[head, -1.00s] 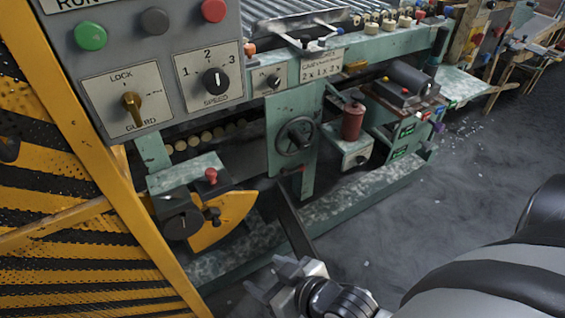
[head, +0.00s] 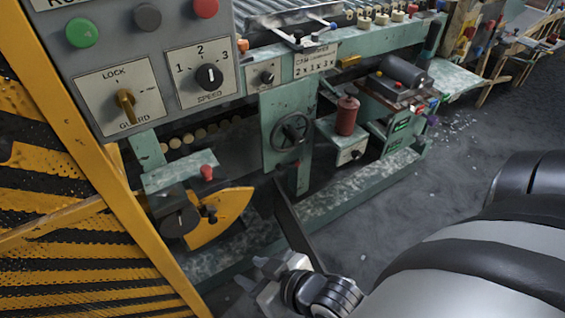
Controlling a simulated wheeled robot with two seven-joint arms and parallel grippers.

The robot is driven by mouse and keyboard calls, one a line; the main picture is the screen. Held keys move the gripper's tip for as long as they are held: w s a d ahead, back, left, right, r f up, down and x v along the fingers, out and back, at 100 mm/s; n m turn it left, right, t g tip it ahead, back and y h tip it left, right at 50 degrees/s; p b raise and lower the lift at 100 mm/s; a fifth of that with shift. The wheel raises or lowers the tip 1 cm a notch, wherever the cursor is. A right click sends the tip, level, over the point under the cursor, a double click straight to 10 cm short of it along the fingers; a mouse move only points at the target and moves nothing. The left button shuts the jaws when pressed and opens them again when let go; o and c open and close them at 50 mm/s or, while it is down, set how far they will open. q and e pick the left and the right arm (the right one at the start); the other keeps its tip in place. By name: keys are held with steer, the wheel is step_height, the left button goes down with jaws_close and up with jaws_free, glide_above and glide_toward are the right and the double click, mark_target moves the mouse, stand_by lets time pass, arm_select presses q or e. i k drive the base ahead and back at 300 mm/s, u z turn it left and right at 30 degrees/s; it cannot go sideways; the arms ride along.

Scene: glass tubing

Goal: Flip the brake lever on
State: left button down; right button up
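No part carries a readable brake label, so I cannot be sure which is the brake lever. A long dark flat bar (head: 293,222) slants from below the handwheel down towards my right gripper, its lower end behind the gripper. A yellow pointed plate (head: 222,216) with a dark round hub sits left of it, below a small red knob (head: 206,172). My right gripper (head: 250,271) is at the bottom centre, its two fingers apart and nothing seen between them. It looks close to the bar's lower end in the picture; contact cannot be told. My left gripper is out of view.
A grey control panel (head: 150,62) with buttons, a guard switch and a speed dial fills the upper left. A yellow-and-black guard (head: 70,185) stands at the left. The green machine frame has a handwheel (head: 291,131) and a red canister (head: 347,115).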

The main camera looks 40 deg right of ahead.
mark_target(278, 167)
steer(key=u, duration=0.9)
steer(key=k, duration=1.55)
steer(key=z, duration=2.85)
steer(key=i, duration=1.7)
steer(key=u, duration=2.55)
steer(key=i, duration=0.25)
steer(key=z, duration=0.15)
